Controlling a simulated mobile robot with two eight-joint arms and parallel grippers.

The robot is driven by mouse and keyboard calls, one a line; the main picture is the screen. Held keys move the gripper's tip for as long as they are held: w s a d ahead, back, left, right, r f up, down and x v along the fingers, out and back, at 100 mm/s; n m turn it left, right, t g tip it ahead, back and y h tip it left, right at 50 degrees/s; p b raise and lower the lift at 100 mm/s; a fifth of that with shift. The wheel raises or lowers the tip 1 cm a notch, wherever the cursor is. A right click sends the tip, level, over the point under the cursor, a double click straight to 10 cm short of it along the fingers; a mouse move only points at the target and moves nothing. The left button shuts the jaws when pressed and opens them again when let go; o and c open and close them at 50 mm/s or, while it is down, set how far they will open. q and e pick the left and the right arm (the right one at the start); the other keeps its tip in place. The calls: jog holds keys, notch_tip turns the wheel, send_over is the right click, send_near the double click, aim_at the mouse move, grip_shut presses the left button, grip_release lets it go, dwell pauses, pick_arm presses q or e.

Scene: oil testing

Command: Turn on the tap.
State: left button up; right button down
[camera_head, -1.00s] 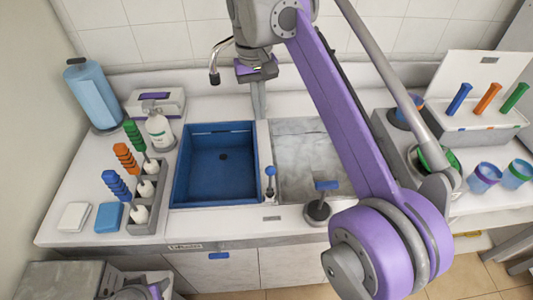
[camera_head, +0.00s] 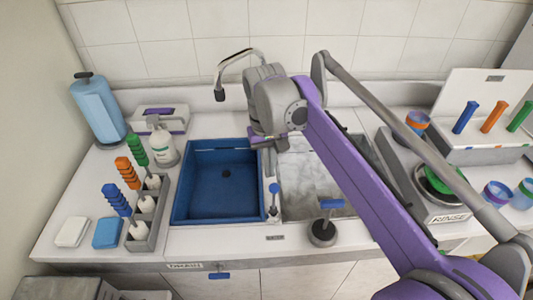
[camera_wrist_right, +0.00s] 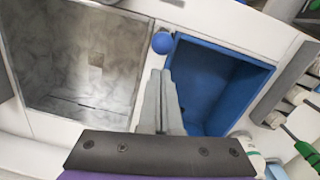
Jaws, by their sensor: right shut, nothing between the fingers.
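The tap's curved metal spout (camera_head: 238,62) rises behind the sinks, bending left and down towards the blue basin (camera_head: 218,188). A small lever with a blue ball knob (camera_head: 273,188) stands at the front of the strip between the basins. The blue knob also shows in the right wrist view (camera_wrist_right: 163,42), just beyond the fingertips. My right gripper (camera_wrist_right: 160,74) is shut and empty, pointing down over the divider. In the head view, the right gripper (camera_head: 269,168) is behind the knob, and a gap to it cannot be judged exactly. My left gripper is out of view.
A grey basin (camera_head: 308,182) lies right of the divider. A blue-handled tool on a round dark base (camera_head: 322,232) stands at the front edge. A brush rack (camera_head: 150,222) and soap bottle (camera_head: 162,146) stand left. My right arm crosses the right side.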

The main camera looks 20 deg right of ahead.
aim_at(271, 185)
jog(key=shift+s+f, duration=0.1)
jog(key=shift+s, duration=0.4)
jog(key=shift+s, duration=0.15)
jog(key=shift+s+a+t, duration=0.15)
jog(key=shift+s+t, duration=0.1)
jog(key=shift+t, duration=0.05)
jog(key=shift+s, duration=0.25)
jog(key=shift+s+a+r+t+h+p, duration=0.1)
jog(key=shift+s+a+t+h+p, duration=0.05)
jog(key=shift+s+t, duration=0.25)
jog(key=shift+s+a+r+t+h+p, duration=0.1)
jog(key=shift+s+t+h+p, duration=0.05)
jog(key=shift+s+t, duration=0.2)
jog(key=s+a+f+t+h+p, duration=0.1)
jog(key=s+t, duration=0.4)
jog(key=s, duration=0.1)
jog(key=shift+a+f+p, duration=0.3)
jog(key=shift+f+p, duration=0.1)
